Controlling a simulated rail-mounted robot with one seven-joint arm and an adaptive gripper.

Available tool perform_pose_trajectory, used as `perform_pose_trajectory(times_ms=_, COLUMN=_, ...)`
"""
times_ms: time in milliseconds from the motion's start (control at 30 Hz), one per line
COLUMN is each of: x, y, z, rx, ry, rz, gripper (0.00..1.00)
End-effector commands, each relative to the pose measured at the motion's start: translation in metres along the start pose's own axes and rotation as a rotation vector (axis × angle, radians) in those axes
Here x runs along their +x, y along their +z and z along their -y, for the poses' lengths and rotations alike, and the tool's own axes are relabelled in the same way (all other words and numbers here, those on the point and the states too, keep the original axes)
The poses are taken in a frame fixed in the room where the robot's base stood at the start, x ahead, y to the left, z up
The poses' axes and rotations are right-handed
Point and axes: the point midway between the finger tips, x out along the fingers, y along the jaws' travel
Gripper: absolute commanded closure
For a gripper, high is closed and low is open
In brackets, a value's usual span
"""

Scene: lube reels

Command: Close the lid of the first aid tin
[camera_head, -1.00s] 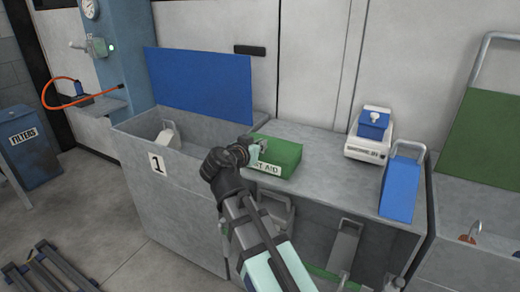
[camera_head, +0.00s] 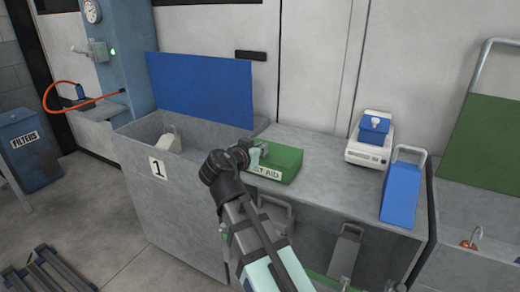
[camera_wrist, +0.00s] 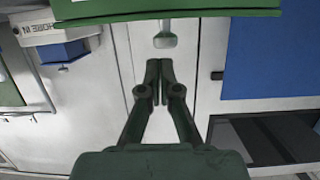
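The green first aid tin (camera_head: 285,162) sits on the grey bench top, its white label partly hidden by my arm. Its top looks flat and down in the head view, but I cannot tell whether the lid is fully shut. My gripper (camera_head: 256,155) is at the tin's left front side; its tips are hard to make out there. In the wrist view my gripper (camera_wrist: 158,68) has its fingertips together with nothing between them. The tin's green edge (camera_wrist: 200,10) spans the top of that view, with a grey metal tab (camera_wrist: 165,40) just beyond the fingertips.
An open bin marked 1 (camera_head: 159,168) with a raised blue lid (camera_head: 200,87) is at left.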

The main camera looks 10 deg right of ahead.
Motion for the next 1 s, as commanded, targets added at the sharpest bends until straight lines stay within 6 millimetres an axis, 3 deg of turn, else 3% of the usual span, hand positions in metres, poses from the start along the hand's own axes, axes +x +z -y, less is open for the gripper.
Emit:
perform_pose_trajectory(times_ms=33, x=-0.004, y=-0.016, z=0.001, rx=0.001, ry=-0.002, rz=-0.009, gripper=1.00)
perform_pose_trajectory(times_ms=100, x=-0.010, y=-0.026, z=0.000, rx=-0.001, ry=-0.005, rz=-0.018, gripper=1.00)
perform_pose_trajectory(times_ms=200, x=-0.030, y=-0.005, z=-0.001, rx=-0.003, ry=-0.006, rz=-0.018, gripper=1.00)
perform_pose_trajectory(times_ms=500, x=-0.071, y=0.025, z=0.000, rx=-0.002, ry=-0.006, rz=-0.021, gripper=1.00)
perform_pose_trajectory(times_ms=867, x=-0.085, y=0.037, z=0.001, rx=-0.094, ry=-0.003, rz=-0.008, gripper=1.00)
perform_pose_trajectory(times_ms=1000, x=-0.085, y=0.058, z=0.005, rx=-0.225, ry=-0.034, rz=0.084, gripper=1.00)
